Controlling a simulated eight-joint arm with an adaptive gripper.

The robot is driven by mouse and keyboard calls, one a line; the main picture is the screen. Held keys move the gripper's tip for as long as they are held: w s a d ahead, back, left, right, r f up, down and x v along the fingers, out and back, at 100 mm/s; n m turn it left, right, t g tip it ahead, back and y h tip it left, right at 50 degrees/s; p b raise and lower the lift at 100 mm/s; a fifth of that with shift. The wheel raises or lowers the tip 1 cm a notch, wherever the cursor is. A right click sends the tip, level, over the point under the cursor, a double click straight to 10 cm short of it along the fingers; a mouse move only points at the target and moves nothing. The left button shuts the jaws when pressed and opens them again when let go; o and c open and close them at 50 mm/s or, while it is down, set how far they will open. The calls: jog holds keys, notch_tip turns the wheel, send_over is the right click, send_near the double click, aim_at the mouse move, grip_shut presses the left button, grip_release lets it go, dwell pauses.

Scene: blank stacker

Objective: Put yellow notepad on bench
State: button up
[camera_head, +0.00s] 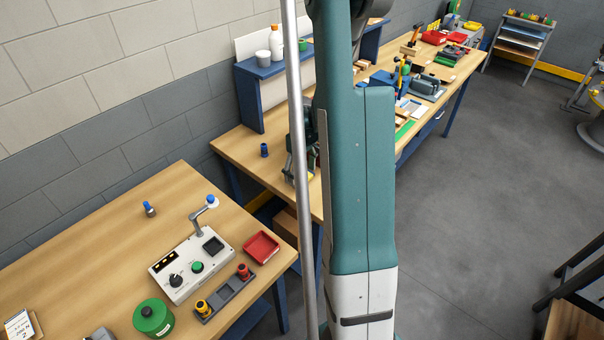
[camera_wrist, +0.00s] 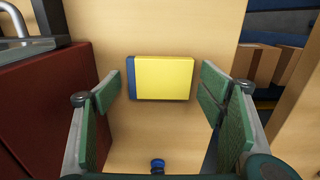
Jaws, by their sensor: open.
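The yellow notepad (camera_wrist: 162,78) has a blue strip along its left edge. In the wrist view it lies flat on the light wooden bench top (camera_wrist: 150,30). My gripper (camera_wrist: 159,88) is open, with a green-padded finger on either side of the notepad in the picture. Clear gaps show between the fingers and the notepad, and nothing is held. I cannot tell how high the fingertips are above the bench. In the head view my arm hides most of the gripper, and I cannot make out the notepad for sure.
A dark red block (camera_wrist: 40,105) stands close to the left finger. A small blue item (camera_wrist: 157,165) is at the wrist view's bottom edge. Brown boxes (camera_wrist: 257,62) sit at the right. In the head view, the near table (camera_head: 95,235) holds a control box (camera_head: 190,265).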

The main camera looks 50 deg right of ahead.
aim_at(299, 177)
jog(key=shift+r, duration=0.2)
notch_tip(299, 177, up, 12)
jog(key=shift+p, duration=0.3)
dwell(0.4)
dwell(0.5)
jog(key=shift+a, duration=0.1)
jog(key=a+r+t, duration=0.1)
jog(key=a+r, duration=0.4)
jog(key=a, duration=0.3)
jog(key=a+r+t+h, duration=0.1)
jog(key=a+r, duration=0.4)
jog(key=a, duration=0.4)
jog(key=a+r+t, duration=0.1)
jog(key=a+r, duration=0.4)
jog(key=a, duration=0.3)
jog(key=s+a+r+t, duration=0.1)
jog(key=s+a+t, duration=0.1)
jog(key=s+a, duration=0.4)
jog(key=s+a+r+t+y, duration=0.1)
jog(key=s+a, duration=0.5)
jog(key=a, duration=0.8)
jog(key=shift+a+r+t, duration=0.4)
jog(key=shift+t, duration=0.2)
